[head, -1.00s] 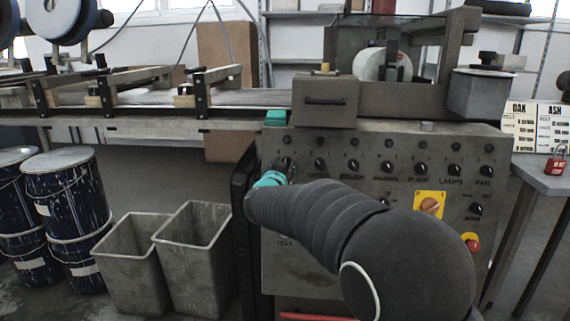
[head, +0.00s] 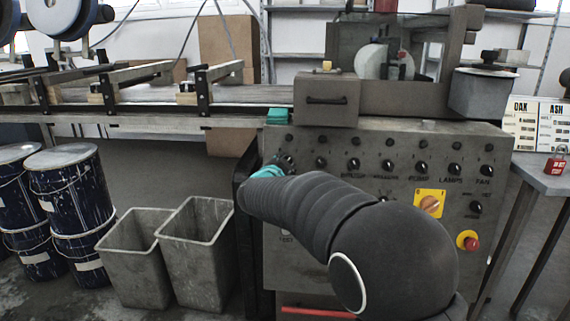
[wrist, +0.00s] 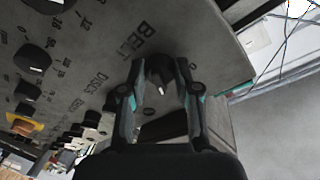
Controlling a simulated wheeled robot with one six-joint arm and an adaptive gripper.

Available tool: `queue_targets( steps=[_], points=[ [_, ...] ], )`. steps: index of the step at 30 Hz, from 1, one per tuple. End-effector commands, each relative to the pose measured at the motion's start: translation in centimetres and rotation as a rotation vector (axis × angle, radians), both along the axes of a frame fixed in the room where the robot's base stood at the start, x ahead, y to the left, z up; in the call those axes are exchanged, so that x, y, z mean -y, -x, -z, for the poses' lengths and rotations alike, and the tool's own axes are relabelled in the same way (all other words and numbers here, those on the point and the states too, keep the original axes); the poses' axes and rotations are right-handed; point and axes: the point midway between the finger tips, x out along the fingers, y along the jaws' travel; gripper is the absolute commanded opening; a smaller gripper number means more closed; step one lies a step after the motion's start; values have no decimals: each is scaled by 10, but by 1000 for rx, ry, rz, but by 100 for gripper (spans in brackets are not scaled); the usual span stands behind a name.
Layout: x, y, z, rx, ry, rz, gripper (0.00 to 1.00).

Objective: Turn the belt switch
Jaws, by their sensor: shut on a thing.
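The belt switch (wrist: 158,74) is a dark round knob with a pale pointer mark, beside the printed word BELT on the grey control panel (head: 330,240). In the wrist view, the two fingers of my gripper (wrist: 160,68) stand on either side of the knob and are shut on it. In the head view, my gripper (head: 283,164) is at the panel's upper left, at the left end of the knob row, and mostly covers the belt switch.
More black knobs run right along the panel, above an orange rotary switch (head: 429,204) on a yellow plate and a red button (head: 471,243). The conveyor (head: 150,121) extends left. Grey bins (head: 196,255) and dark drums (head: 68,190) stand on the floor.

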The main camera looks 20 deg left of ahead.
Motion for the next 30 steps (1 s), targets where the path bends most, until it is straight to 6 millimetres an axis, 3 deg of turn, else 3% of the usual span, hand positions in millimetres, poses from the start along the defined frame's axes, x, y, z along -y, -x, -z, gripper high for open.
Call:
queue_targets(
  steps=[11,12,14,25,30],
  points=[
    [0,0,0,0,-4,0,0],
    [0,0,0,0,-4,0,41],
    [0,0,0,0,-3,0,56],
    [0,3,-1,0,-3,0,57],
    [1,22,-3,1,-2,-1,57]
  ],
)
